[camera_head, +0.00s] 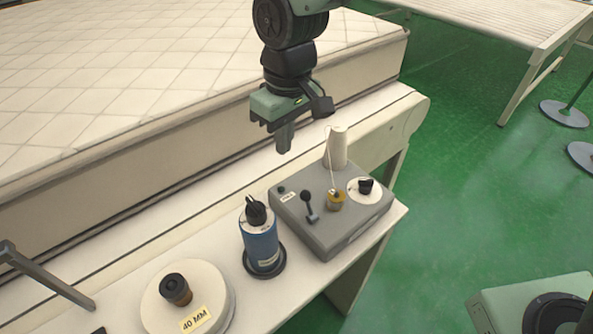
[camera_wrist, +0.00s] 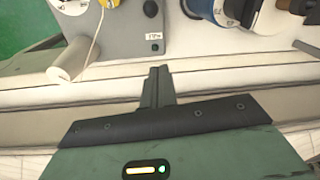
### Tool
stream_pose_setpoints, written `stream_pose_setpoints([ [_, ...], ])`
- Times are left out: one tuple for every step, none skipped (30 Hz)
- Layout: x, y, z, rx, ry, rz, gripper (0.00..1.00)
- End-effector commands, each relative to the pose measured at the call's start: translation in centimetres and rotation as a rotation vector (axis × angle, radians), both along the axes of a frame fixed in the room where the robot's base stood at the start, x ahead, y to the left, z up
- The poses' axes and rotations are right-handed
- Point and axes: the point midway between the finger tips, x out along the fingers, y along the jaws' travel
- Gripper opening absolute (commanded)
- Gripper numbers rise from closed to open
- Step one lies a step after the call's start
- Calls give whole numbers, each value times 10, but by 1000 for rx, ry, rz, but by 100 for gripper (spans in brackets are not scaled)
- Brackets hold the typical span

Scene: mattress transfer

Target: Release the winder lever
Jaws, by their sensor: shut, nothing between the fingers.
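The winder lever (camera_head: 308,205) is a short stalk with a black ball knob, standing on top of a grey box (camera_head: 345,232). In the wrist view its black knob (camera_wrist: 150,8) shows near the top edge, on the grey box (camera_wrist: 128,45). A yellow bobbin (camera_head: 335,200) with a thin cord stands right of the lever, and a white dial (camera_head: 372,190) with a black knob lies beyond it. My gripper (camera_head: 284,150) is shut and empty. It hangs above the bench, behind the box and apart from the lever. Its closed fingers (camera_wrist: 156,78) point toward the box's back edge.
A cream cone (camera_head: 336,148) stands behind the box. A blue spool (camera_head: 262,245) stands left of the box, and a round white block (camera_head: 190,305) marked 40 MM is farther left. A quilted mattress (camera_head: 140,80) lies behind the bench.

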Motion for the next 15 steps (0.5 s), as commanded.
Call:
stream_pose_setpoints([
  [1, 0, 0, 0, 0, 1, 0],
  [1, 0, 0, -1, -1, 1, 0],
  [0, 0, 0, 0, 0, 0, 0],
  [0, 0, 0, 0, 0, 0, 0],
  [0, 0, 0, 0, 0, 0, 0],
  [0, 0, 0, 0, 0, 0, 0],
  [0, 0, 0, 0, 0, 0, 0],
  [0, 0, 0, 0, 0, 0, 0],
  [0, 0, -1, -1, 1, 0, 0],
  [0, 0, -2, -1, 1, 0, 0],
  [0, 0, -3, -1, 1, 0, 0],
  [0, 0, -5, -2, 2, 0, 0],
  [0, 0, -8, -3, 4, 0, 0],
  [0, 0, -11, -3, 4, 0, 0],
  [-1, 1, -16, -3, 4, 0, 0],
])
